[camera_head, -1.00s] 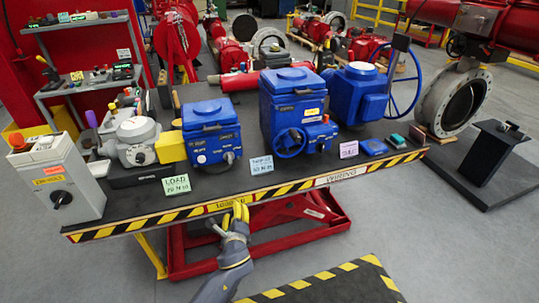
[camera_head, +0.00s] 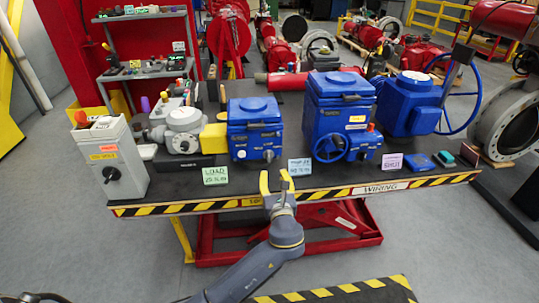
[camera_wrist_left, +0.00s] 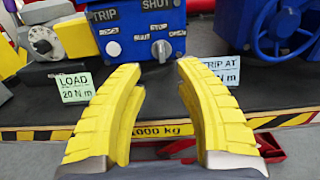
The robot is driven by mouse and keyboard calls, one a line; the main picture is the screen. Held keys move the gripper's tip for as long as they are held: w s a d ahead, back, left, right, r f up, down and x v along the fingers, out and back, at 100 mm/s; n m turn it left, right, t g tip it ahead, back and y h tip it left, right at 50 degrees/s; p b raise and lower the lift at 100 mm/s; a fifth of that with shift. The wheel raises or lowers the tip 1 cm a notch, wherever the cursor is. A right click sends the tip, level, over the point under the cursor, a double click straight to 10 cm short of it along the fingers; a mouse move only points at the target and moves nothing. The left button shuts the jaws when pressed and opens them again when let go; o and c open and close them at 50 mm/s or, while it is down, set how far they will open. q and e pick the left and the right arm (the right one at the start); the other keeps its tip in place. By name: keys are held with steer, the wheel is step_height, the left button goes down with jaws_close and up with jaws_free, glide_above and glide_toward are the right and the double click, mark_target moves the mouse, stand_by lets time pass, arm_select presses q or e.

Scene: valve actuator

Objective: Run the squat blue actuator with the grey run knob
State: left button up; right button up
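The squat blue actuator (camera_head: 254,128) stands on the dark bench, left of a taller blue actuator. Its lower front shows in the left wrist view (camera_wrist_left: 135,18), with TRIP and SHUT lettering. In the head view the grey knob (camera_head: 268,155) is small. My left gripper (camera_head: 277,182) is open and empty at the bench's front edge, below and apart from the knob. My right gripper is not in view.
A green LOAD card (camera_head: 215,175) and a blue TRIP AT card (camera_head: 299,167) stand on either side of the gripper's line to the knob. The taller actuator (camera_head: 338,110) with its handwheel is at right. A yellow block (camera_head: 213,138) touches or nearly touches the squat one's left.

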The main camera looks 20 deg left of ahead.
mark_target(269, 154)
arm_select(q)
steer(key=x, duration=1.2)
steer(key=shift+w+a, duration=0.1)
steer(key=shift+w, duration=0.3)
steer(key=shift+c, duration=0.2)
jaws_close()
